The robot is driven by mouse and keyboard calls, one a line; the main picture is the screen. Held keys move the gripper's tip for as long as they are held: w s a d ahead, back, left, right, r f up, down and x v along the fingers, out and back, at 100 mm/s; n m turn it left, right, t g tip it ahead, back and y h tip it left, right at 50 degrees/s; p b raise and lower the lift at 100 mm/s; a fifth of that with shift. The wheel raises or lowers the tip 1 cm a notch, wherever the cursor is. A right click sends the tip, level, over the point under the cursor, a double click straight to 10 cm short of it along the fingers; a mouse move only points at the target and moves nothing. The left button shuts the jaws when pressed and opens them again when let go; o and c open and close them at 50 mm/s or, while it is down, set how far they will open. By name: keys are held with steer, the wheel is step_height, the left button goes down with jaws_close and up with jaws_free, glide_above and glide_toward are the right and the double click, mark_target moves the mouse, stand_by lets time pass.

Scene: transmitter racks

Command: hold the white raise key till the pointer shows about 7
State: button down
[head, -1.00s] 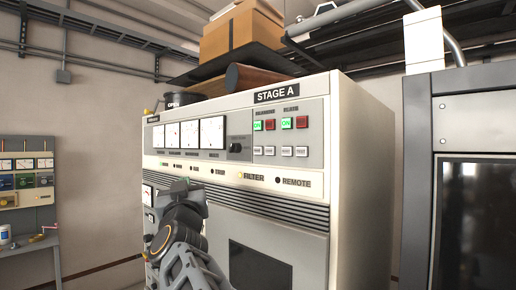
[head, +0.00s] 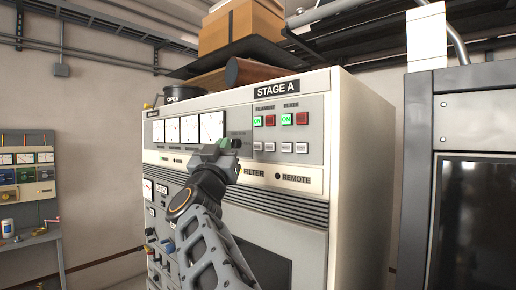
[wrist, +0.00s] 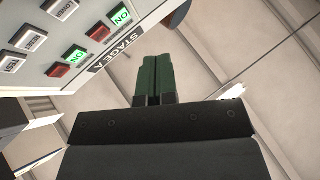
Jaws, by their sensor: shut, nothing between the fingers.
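The white cabinet labelled STAGE A (head: 345,150) carries small white keys (head: 286,147) in a row under the lit green and red buttons. Their lettering is too small in the head view to tell which is the raise key. In the wrist view white keys (wrist: 30,38) show upper left, upside down, beside the green and red buttons. White-faced meters (head: 212,126) sit left of the keys; their pointers are too small to read. My gripper (head: 231,143) is shut and empty, in front of the panel left of the keys. Its green fingertips (wrist: 152,68) are together, apart from the keys in the wrist view.
The gripper hides the dark knob area beside the meters. A brown roll (head: 250,72) and cardboard boxes (head: 240,28) lie above the cabinet. A dark rack (head: 470,180) stands right. A bench with another meter panel (head: 28,170) is at the far left. Space before the cabinet is free.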

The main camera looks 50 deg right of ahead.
mark_target(258, 147)
steer(key=shift+s+d+b, duration=0.15)
steer(key=shift+d+b, duration=0.3)
steer(key=shift+d, duration=1.65)
steer(key=shift+s+d+b, duration=0.15)
steer(key=shift+d+b, duration=0.3)
steer(key=shift+d, duration=1.6)
steer(key=shift+d, duration=0.1)
steer(key=shift+d, duration=0.3)
steer(key=shift+d, duration=0.35)
steer(key=shift+a, duration=0.15)
stand_by(2.6)
steer(key=shift+a, duration=0.65)
